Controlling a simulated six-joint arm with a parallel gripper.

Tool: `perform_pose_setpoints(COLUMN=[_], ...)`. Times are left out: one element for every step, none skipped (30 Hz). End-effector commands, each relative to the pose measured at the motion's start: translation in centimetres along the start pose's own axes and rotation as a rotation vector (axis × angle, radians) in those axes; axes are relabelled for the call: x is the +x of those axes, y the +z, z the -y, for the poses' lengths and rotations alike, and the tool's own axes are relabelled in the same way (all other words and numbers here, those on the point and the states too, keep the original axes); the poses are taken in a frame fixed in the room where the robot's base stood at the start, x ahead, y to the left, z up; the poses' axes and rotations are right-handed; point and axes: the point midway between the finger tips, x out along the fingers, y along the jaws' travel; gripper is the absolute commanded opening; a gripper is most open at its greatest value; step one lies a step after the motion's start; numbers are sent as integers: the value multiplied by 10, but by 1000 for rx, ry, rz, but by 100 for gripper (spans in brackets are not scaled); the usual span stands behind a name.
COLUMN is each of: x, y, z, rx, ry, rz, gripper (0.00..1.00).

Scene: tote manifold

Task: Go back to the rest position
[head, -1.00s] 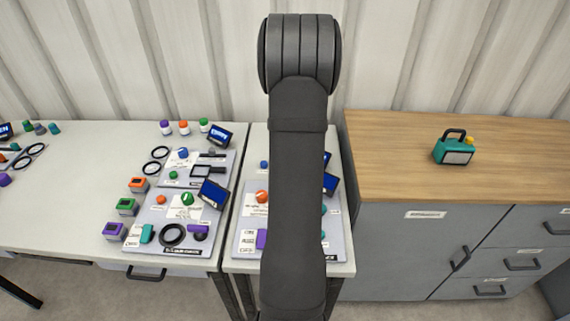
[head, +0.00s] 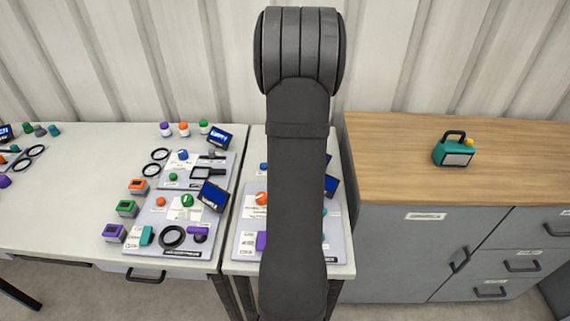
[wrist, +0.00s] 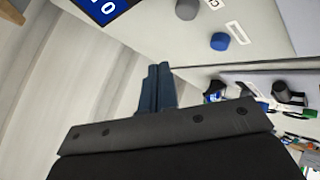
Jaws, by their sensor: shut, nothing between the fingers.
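In the wrist view my gripper (wrist: 158,85) shows two dark blue fingers lying close together, shut and empty. In the head view my dark arm rises straight up the middle of the picture and hides my gripper. The arm covers much of the right-hand panel (head: 240,238) on the narrow white table.
Another panel (head: 215,230) with knobs, rings and a blue screen lies on the left table (head: 70,215). A wooden-topped cabinet (head: 400,150) at right holds a teal device (head: 453,150). A blue knob (wrist: 220,41) and a dark one (wrist: 187,9) show in the wrist view.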

Motion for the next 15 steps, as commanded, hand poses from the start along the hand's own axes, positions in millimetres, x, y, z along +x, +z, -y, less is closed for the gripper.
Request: perform_pose_setpoints(x=[0, 0, 1, 1, 2, 3, 4, 5, 7, 9, 10, 12, 14, 15, 17], y=[0, 0, 1, 1, 2, 2, 3, 4, 5, 6, 8, 9, 10, 11, 13], z=[0, 0, 1, 1, 2, 3, 3, 4, 6, 7, 8, 10, 11, 12, 13], rx=[0, 0, 1, 0, 0, 1, 1, 1, 1, 2, 2, 2, 2, 2, 2], ry=[0, 0, -1, -1, -1, -2, -2, -3, -3, -4, -4, -4, -3, -3, -2], rz=[0, 0, 0, 0, 0, 0, 0, 0, 0, 0, 0, 0, 0, 0, 0], gripper=[0, 0, 0, 0, 0, 0, 0, 0, 0, 0, 0, 0, 0, 0, 0])
